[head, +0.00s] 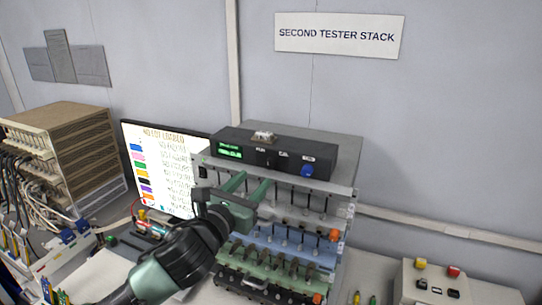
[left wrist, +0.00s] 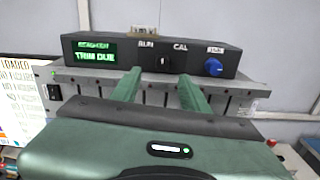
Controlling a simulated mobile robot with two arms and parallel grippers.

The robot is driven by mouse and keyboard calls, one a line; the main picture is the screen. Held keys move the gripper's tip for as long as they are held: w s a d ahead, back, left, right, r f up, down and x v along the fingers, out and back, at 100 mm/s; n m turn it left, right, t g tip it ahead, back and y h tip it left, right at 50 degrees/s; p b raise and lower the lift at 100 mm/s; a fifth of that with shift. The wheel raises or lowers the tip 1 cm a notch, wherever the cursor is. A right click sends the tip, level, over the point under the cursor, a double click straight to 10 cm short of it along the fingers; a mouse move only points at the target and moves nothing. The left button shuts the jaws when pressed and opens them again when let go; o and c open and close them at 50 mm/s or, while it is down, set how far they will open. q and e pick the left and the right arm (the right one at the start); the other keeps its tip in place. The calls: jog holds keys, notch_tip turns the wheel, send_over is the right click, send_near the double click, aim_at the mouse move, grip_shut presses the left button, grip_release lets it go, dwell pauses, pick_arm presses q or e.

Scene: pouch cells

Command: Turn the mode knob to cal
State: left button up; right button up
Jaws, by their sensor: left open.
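A black control box (head: 225,141) sits on top of the tester stack. Its front carries RUN and CAL labels, and the small black mode knob (left wrist: 163,63) is between them in the left wrist view. Its light pointer mark looks roughly upright, not clearly on either label. A blue knob (left wrist: 213,67) is farther right. The green display (left wrist: 95,52) reads "TRIM DUE" on its lower line. My left gripper (head: 253,179) is open, its green fingers pointing at the box front. In the left wrist view its fingertips (left wrist: 160,77) lie just below the mode knob, one each side, apparently not touching it.
The tester stack (head: 345,192) has several rows of clips below the box. A monitor (head: 160,165) stands to its left, with a brown-topped rack (head: 60,115) beyond. A box with coloured buttons (head: 432,284) is at the lower right. The wall is behind.

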aim_at(268, 166)
pick_arm(q)
jog(key=p+x, duration=0.2)
jog(key=x, duration=0.4)
jog(key=shift+w+d+r, duration=0.1)
jog(key=shift+d, duration=0.15)
jog(key=shift+w, duration=0.4)
jog(key=shift+d, duration=0.2)
grip_shut()
pick_arm(e)
notch_tip(268, 166, up, 3)
jog(key=shift+d+f, duration=0.1)
jog(key=shift+f, duration=0.1)
